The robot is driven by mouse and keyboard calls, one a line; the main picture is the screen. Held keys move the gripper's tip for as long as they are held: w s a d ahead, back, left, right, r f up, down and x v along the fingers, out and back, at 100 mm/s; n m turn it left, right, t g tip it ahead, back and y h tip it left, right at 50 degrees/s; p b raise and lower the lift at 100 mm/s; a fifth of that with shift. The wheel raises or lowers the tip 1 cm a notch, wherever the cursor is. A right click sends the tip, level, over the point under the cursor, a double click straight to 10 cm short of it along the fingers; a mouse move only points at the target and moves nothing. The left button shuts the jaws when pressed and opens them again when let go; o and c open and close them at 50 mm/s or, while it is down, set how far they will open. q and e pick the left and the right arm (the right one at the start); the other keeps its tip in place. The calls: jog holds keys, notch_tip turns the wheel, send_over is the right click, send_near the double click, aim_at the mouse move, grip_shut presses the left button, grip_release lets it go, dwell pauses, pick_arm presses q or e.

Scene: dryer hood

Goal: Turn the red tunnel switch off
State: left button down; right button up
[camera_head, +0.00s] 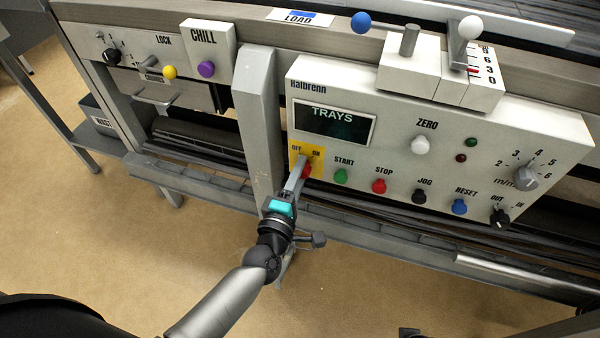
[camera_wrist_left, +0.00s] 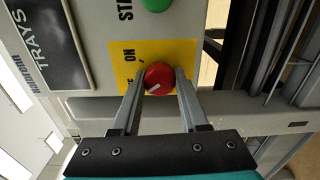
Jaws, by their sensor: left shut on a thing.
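The red switch (camera_head: 307,171) is a round knob on a yellow plate (camera_head: 317,157) marked OFF and ON, at the lower left of the panel in the head view. My left gripper (camera_head: 298,175) reaches up to it from below and is shut on it. In the left wrist view the red switch (camera_wrist_left: 159,78) sits between the two fingertips (camera_wrist_left: 160,82). A short white mark shows on its lower left side, slanting toward the label partly hidden by a finger. The word ON is readable there. My right gripper is not in view.
Close right of the switch are the green START button (camera_head: 341,176) and red STOP button (camera_head: 379,186). A grey upright post (camera_head: 258,130) stands just left of the panel. A rail (camera_head: 215,190) runs below. The floor in front is mostly clear.

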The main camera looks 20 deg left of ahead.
pick_arm(q)
jog(key=shift+n, duration=1.1)
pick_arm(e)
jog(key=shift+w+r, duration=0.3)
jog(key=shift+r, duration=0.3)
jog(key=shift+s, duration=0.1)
pick_arm(q)
jog(key=shift+c, duration=2.2)
grip_release()
jog(key=s+p, duration=0.2)
jog(key=s, duration=1.3)
jog(key=shift+s+a, duration=0.15)
jog(key=shift+a, duration=0.1)
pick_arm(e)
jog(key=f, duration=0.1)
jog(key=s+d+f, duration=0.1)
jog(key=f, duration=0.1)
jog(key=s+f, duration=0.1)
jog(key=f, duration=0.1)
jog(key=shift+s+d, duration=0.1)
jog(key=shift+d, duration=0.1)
